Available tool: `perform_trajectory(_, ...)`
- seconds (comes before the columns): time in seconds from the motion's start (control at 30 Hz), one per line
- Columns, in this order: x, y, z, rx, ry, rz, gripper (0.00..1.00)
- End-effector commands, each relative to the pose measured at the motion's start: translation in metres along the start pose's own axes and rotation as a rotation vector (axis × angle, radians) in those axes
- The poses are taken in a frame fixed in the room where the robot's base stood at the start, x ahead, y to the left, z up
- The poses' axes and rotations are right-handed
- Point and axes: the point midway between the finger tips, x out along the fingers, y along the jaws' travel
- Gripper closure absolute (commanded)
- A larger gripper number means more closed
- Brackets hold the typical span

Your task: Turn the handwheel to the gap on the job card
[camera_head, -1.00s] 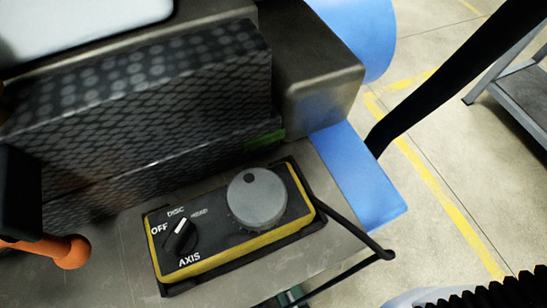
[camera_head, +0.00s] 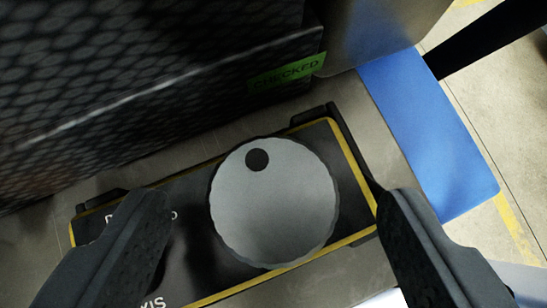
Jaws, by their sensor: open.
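The handwheel (camera_head: 273,212) is a grey, round, scalloped dial with a dark round spot near its top edge. It sits on a black control box (camera_head: 186,215) with yellow edging. My gripper (camera_head: 275,225) is open, with one dark finger to the left of the handwheel and the other to its right. Both fingers look clear of the wheel's rim in the picture. The left finger covers most of the selector knob area and its lettering. No job card and no gap reading are visible.
A dark patterned block (camera_head: 130,90) with a green CHECKED label (camera_head: 287,73) stands just behind the control box. A blue panel (camera_head: 428,135) lies to the right. A black cable or arm (camera_head: 495,45) crosses the upper right. Floor with a yellow line shows at far right.

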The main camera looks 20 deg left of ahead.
Motion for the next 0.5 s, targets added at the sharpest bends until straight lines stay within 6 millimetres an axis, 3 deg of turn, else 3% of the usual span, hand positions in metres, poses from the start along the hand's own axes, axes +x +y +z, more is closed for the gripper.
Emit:
perform_trajectory(0.2,0.015,-0.001,0.000,0.000,0.000,-0.001,0.34)
perform_trajectory(0.5,0.017,0.000,0.000,0.000,0.000,0.000,0.34)
